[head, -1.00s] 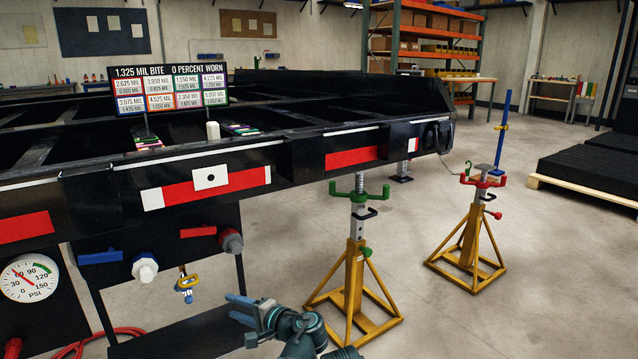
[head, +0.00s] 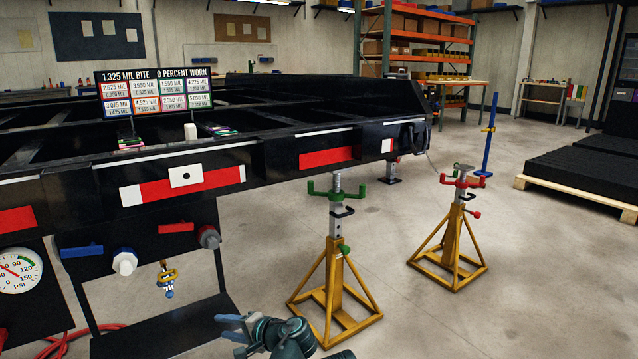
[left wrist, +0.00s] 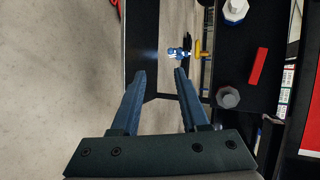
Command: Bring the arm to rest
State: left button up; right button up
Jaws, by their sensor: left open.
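My left gripper (head: 232,328) is at the bottom of the head view, in front of the black trailer frame (head: 268,168) and apart from it. In the left wrist view its two blue fingers (left wrist: 160,75) are spread, with nothing between them. My left arm comes in from the bottom edge of the head view; most of it is hidden. My right gripper does not show.
Two yellow jack stands, a near one (head: 334,270) and a far one (head: 452,240), stand on the floor to the right. A black panel carries a pressure gauge (head: 16,272) and a blue and yellow fitting (head: 167,280). Open floor (head: 540,290) lies right.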

pick_arm(q)
jog(key=s+d+f+n+g+h, duration=0.3)
jog(key=s+f+n+g+h, duration=0.3)
jog(key=s+f+h, duration=0.7)
jog(key=s+d+r+m+g+y+p, duration=0.1)
jog(key=s+d+r+m+p, duration=0.15)
jog(key=d+r+p, duration=0.5)
jog(key=s+d+r+m+y+p, duration=0.1)
jog(key=s+d+r+p, duration=0.3)
jog(key=r+p, duration=0.55)
notch_tip(320, 180, up, 36)
jog(key=w+d+p, duration=0.1)
jog(key=p, duration=3.6)
jog(key=shift+d, duration=0.25)
